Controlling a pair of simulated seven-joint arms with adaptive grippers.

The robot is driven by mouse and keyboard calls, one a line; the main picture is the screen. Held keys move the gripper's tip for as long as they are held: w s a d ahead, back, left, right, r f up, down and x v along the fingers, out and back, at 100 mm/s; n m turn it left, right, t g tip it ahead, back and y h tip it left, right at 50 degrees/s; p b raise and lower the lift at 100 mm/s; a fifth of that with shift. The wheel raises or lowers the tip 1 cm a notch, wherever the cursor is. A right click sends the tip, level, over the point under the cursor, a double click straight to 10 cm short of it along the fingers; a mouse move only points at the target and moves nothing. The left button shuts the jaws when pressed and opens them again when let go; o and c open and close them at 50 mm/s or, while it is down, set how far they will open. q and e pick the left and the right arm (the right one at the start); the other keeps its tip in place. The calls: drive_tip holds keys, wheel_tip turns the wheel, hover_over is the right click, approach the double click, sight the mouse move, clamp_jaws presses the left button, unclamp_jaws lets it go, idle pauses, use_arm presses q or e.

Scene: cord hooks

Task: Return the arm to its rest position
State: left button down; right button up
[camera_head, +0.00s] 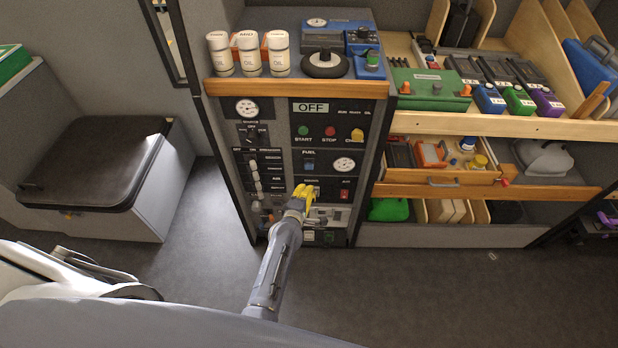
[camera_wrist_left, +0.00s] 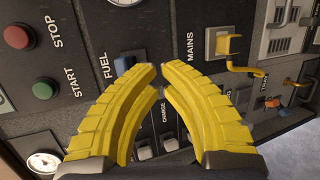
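My left gripper (camera_head: 303,190) is in front of the lower part of the control panel (camera_head: 291,111) in the head view. In the left wrist view, its yellow fingers (camera_wrist_left: 160,76) curve inward and their tips come almost together. Nothing shows held between them. Behind the fingers are the blue fuel switch (camera_wrist_left: 124,64) and the mains switch (camera_wrist_left: 222,42); the tips look apart from both, but the exact distance to the panel cannot be told. My right gripper is in neither view.
Oil bottles (camera_head: 249,54) stand on the ledge above. Shelves with a wooden drawer (camera_head: 441,182) stand to the right, a dark-topped bench (camera_head: 98,160) to the left.

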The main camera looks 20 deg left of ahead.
use_arm(q)
drive_tip(key=shift+s+d+f, duration=0.2)
drive_tip(key=shift+s+d, duration=0.05)
drive_tip(key=shift+d, duration=0.25)
drive_tip(key=s+f+m+g+h, duration=0.1)
drive_tip(key=s+f+m+g, duration=0.85)
drive_tip(key=s+f, duration=1.65)
drive_tip(key=s+a+f+m+g, duration=0.1)
drive_tip(key=s+f+m, duration=0.3)
drive_tip(key=s, duration=0.6)
drive_tip(key=s+a+f+m+g, duration=0.1)
drive_tip(key=s+a+f+m, duration=0.3)
drive_tip(key=s, duration=0.7)
drive_tip(key=s+a+f+m+g+y, duration=0.1)
drive_tip(key=s+a+f+m, duration=0.2)
drive_tip(key=s, duration=0.8)
drive_tip(key=shift+f+m+g, duration=0.35)
drive_tip(key=shift+f+m, duration=0.3)
drive_tip(key=shift+m, duration=0.4)
